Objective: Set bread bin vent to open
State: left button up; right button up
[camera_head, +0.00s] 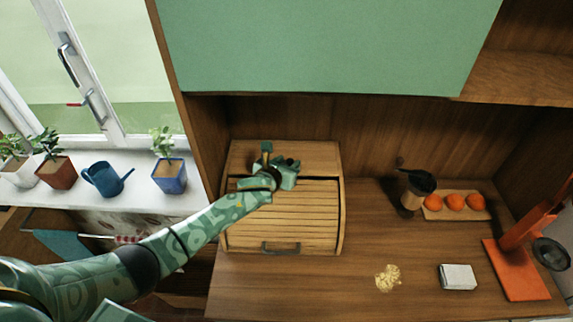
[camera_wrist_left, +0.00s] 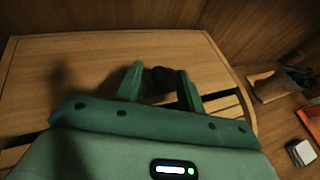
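The bread bin (camera_head: 283,228) is a wooden box with a slatted roll front and a dark handle (camera_head: 281,248) low on it. It stands at the left of the counter. My left gripper (camera_head: 279,160) is over the bin's flat top. In the left wrist view, the bin's top (camera_wrist_left: 70,70) fills the middle. A small dark round knob (camera_wrist_left: 158,77) shows between the fingers of my left gripper (camera_wrist_left: 161,84). The fingers are apart, with a gap visible on each side of the knob. The head view does not show the knob clearly behind the gripper. My right gripper is out of view.
A green cabinet front (camera_head: 330,40) hangs above the bin. A dark-topped cup (camera_head: 412,197), a board with oranges (camera_head: 455,202), an orange stand (camera_head: 515,270), a white block (camera_head: 457,277) and a yellowish heap (camera_head: 388,277) are to the right. Potted plants and a blue watering can (camera_head: 107,179) line the sill.

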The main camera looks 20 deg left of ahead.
pick_arm(q)
jog(key=shift+s+r, duration=0.1)
grip_shut()
jog(key=shift+a, duration=0.15)
jog(key=a+p, duration=0.1)
jog(key=s+a, duration=0.1)
jog(key=a, duration=0.1)
jog(key=shift+a+r+p, duration=0.1)
jog(key=shift+a+p, duration=0.1)
jog(key=shift+p, duration=0.15)
jog(key=shift+s+a, duration=0.1)
jog(key=shift+a, duration=0.1)
grip_release()
jog(key=shift+d, duration=0.1)
